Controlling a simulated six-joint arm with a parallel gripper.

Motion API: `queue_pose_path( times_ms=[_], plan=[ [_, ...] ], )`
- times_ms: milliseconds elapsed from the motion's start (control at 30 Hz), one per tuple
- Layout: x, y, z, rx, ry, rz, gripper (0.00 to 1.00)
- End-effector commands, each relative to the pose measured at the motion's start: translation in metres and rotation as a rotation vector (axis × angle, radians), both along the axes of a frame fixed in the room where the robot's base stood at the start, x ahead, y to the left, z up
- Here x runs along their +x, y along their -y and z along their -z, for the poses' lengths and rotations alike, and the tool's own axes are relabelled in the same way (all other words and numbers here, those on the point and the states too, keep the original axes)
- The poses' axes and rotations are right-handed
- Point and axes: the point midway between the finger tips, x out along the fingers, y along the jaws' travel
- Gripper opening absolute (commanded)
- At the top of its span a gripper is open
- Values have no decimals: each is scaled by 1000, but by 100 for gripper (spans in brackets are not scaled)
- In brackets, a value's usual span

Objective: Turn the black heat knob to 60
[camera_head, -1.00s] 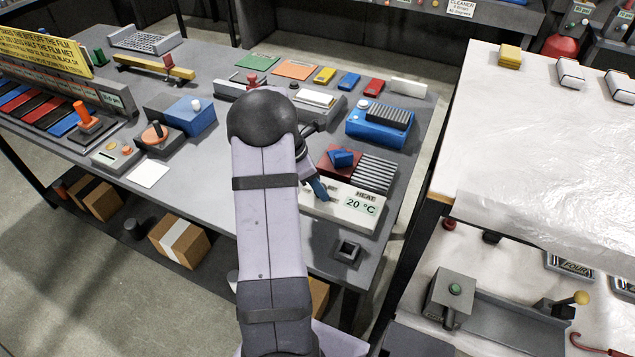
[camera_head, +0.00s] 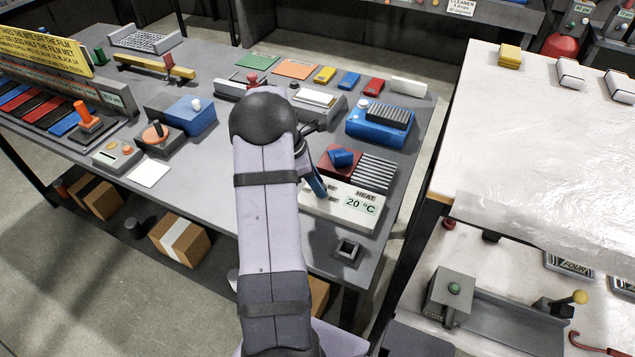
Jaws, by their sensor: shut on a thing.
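The batch oven's pale control box (camera_head: 350,218) stands near the table's front right, with a "HEAT" label and a display (camera_head: 360,204) reading 20 °C. My gripper (camera_head: 320,194) is down at the left part of this box, partly behind my own arm. One blue finger shows; the other is hidden. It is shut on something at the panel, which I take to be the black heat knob. The knob itself is hidden by the gripper and arm, so its pointer cannot be read.
A dark red block with a blue piece (camera_head: 342,158) and a ribbed grey block (camera_head: 373,174) sit at the box's back. A blue unit (camera_head: 380,124) stands behind. A small dark square socket (camera_head: 347,250) lies in front.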

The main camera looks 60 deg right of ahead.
Motion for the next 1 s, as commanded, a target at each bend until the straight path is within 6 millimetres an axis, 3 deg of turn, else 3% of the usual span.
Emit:
queue_pose_path(
  times_ms=[1000],
  plan=[
    [0,8,0,-2,1,952,7]
  ],
)
